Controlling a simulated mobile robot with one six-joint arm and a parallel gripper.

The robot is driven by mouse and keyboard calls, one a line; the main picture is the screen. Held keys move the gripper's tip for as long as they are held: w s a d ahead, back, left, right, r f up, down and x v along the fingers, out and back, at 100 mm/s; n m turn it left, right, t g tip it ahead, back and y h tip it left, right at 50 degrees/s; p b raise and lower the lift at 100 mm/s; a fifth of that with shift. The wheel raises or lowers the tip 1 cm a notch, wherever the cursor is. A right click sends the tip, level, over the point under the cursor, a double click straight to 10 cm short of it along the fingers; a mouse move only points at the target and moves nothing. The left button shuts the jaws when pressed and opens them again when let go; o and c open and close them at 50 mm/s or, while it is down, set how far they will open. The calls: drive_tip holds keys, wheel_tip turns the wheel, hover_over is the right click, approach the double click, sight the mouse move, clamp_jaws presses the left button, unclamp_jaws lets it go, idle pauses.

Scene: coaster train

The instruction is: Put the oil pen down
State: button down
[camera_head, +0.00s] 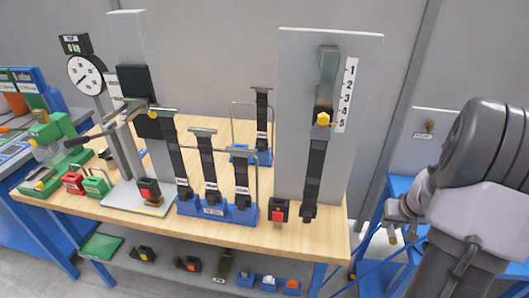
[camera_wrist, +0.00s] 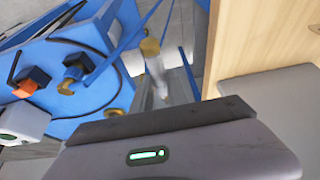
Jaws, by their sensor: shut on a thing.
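My gripper (camera_head: 396,212) is at the right, beyond the right end of the wooden bench, over a blue stand. In the wrist view my gripper (camera_wrist: 168,90) is shut on the oil pen (camera_wrist: 155,64), a slim, pale, see-through tube with a tan end. The fingers hide part of the pen. In the head view only a small tan bit shows below the fingers, and I cannot tell for sure that it is the pen.
The wooden bench (camera_head: 240,236) carries a dial gauge (camera_head: 86,74), a blue rack (camera_head: 217,209) with black straps, and a tall grey panel (camera_head: 290,120). A blue stand (camera_head: 401,186) with a small grey panel (camera_head: 413,146) is by my arm. Blue surfaces with parts and a cable (camera_wrist: 75,58) lie left in the wrist view.

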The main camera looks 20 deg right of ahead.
drive_tip(key=shift+w, duration=0.15)
drive_tip(key=shift+a, duration=0.3)
drive_tip(key=p, duration=0.3)
hover_over(333, 225)
drive_tip(key=s, duration=0.1)
drive_tip(key=shift+s+f, duration=0.15)
drive_tip(key=shift+f, duration=0.45)
drive_tip(key=f+b, duration=0.1)
drive_tip(key=f, duration=0.1)
drive_tip(key=f+b, duration=0.1)
drive_tip(key=f, duration=0.1)
drive_tip(key=shift+w+a, duration=0.2)
drive_tip(key=shift+r, duration=0.15)
drive_tip(key=shift+f, duration=0.2)
drive_tip(key=c, duration=1.3)
unclamp_jaws()
